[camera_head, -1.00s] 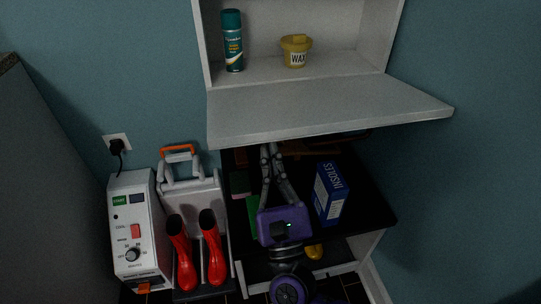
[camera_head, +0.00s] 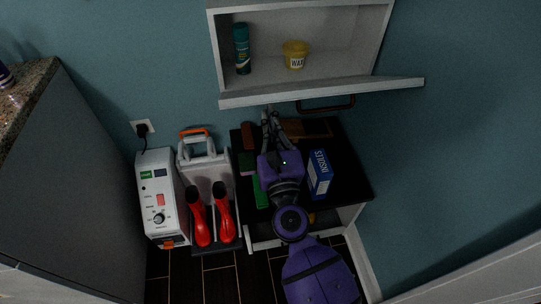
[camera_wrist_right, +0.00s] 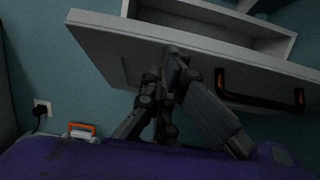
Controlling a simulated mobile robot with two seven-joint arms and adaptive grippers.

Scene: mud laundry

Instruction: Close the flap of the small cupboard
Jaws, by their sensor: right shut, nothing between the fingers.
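The small cupboard (camera_head: 375,50) hangs on the wall, with a teal spray can (camera_head: 241,48) and a yellow wax tub (camera_head: 295,54) inside. Its white flap (camera_head: 320,93) is hinged at the bottom and stands partly raised, its free edge towards me. A dark bar handle (camera_head: 325,106) is on its outer face; it also shows in the right wrist view (camera_wrist_right: 258,97). My right gripper (camera_head: 267,112) is shut and empty below the flap. In the right wrist view its fingertips (camera_wrist_right: 174,62) are against or very near the outer face, left of the handle. My left gripper is out of view.
Below is a black-topped bench (camera_head: 345,165) with a blue insoles box (camera_head: 319,174) right of my arm and a green item (camera_head: 260,192) left of it. Red boots (camera_head: 212,215) and a white machine (camera_head: 160,198) stand further left. A grey counter unit (camera_head: 70,170) is at far left.

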